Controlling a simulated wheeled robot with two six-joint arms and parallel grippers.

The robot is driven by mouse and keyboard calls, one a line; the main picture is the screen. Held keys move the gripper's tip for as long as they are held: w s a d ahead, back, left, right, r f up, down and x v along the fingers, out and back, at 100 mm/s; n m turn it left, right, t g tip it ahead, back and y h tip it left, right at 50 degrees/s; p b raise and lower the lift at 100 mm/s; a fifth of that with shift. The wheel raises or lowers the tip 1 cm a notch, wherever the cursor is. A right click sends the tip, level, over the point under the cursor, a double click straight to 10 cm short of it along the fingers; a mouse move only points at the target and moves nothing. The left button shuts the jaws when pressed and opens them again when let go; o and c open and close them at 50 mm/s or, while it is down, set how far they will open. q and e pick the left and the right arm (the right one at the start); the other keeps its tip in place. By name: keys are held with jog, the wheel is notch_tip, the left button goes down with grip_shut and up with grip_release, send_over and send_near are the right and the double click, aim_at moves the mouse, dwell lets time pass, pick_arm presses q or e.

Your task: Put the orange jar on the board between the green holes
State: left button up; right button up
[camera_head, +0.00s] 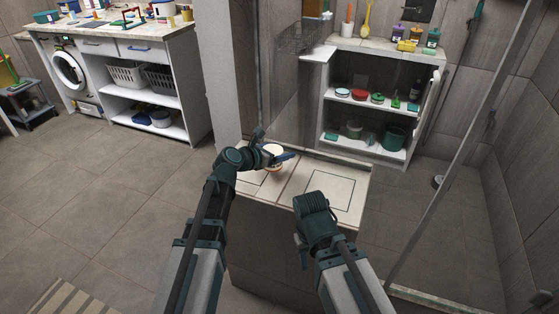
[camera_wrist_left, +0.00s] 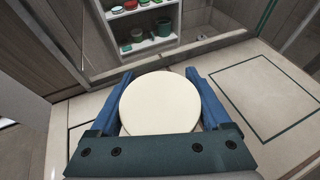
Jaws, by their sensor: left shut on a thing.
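My left gripper (camera_head: 279,157) is shut on a round jar (camera_head: 272,168) with a cream lid, over the left part of a pale board (camera_head: 288,188). In the left wrist view the lid (camera_wrist_left: 160,102) fills the space between the blue fingers of the left gripper (camera_wrist_left: 162,98) and hides the jar's body. I cannot tell if the jar touches the board. The board has a thin dark green square outline (camera_wrist_left: 268,97) on its right and part of another outline at left. My right gripper is mostly hidden behind its own wrist, near the board's front edge.
An open white shelf unit (camera_head: 327,92) with jars and pots stands behind the board. A wire basket (camera_head: 300,37) is at its upper left. A white counter (camera_head: 175,40) with a washing machine (camera_head: 69,70) is at far left. The board's right part is clear.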

pick_arm(q)
jog(key=shift+f+b, duration=1.9)
jog(key=shift+r, duration=0.15)
jog(key=o, duration=1.3)
jog(key=shift+s+r+p, duration=0.1)
jog(key=shift+r+p, duration=0.05)
jog(key=shift+p, duration=0.15)
jog(key=p+v, duration=0.4)
jog(key=v, duration=0.6)
jog(key=shift+s+a, duration=0.2)
jog(key=shift+s+a+r, duration=0.2)
jog(key=shift+s+a, duration=0.25)
